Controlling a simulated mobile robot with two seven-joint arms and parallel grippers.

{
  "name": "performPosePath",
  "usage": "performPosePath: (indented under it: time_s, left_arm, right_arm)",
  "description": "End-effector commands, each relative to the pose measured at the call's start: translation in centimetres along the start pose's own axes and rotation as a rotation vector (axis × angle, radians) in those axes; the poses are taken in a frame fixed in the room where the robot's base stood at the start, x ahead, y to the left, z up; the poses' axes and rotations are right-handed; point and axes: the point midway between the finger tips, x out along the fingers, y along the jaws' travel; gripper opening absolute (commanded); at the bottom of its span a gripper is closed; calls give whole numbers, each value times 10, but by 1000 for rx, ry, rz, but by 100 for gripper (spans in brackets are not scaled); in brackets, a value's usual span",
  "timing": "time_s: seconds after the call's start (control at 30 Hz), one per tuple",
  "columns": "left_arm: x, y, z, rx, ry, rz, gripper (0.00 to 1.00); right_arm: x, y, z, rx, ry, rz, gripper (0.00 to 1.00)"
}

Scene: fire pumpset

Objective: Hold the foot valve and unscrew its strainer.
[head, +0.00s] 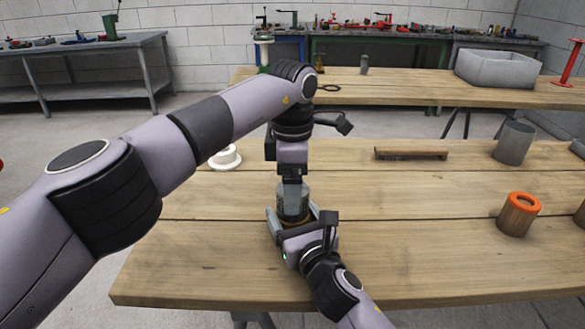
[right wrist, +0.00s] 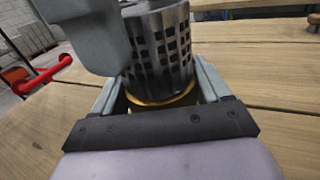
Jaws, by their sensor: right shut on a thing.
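The foot valve stands strainer-up on the front wooden table; its brass body (right wrist: 165,100) shows low in the right wrist view. The strainer (head: 292,203) is a dark grey perforated cylinder on top, and it fills the upper middle of the right wrist view (right wrist: 158,48). My right gripper (head: 300,222) is shut on the foot valve's brass part, fingers on both sides below the strainer. My left gripper (head: 292,183) points straight down at the strainer's top. One of its grey fingers (right wrist: 90,40) overlaps the strainer's left side; whether it grips is hidden.
A grey bin (head: 497,69) sits on the table behind.

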Motion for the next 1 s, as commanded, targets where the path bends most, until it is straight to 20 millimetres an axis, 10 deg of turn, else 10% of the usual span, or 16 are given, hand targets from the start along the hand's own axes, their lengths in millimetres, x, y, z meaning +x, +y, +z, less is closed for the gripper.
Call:
performPosePath:
  time_s: [0.57,0.77,1.0]
  left_arm:
    - [34,0,0,-1,0,1,85]
    - [34,0,0,-1,0,1,30]
    - [34,0,0,-83,0,1,29]
  right_arm:
    - [0,-1,-1,-2,2,-3,0]
    - [0,-1,-1,-2,2,-3,0]
    - [0,-2,-1,-2,2,-4,0]
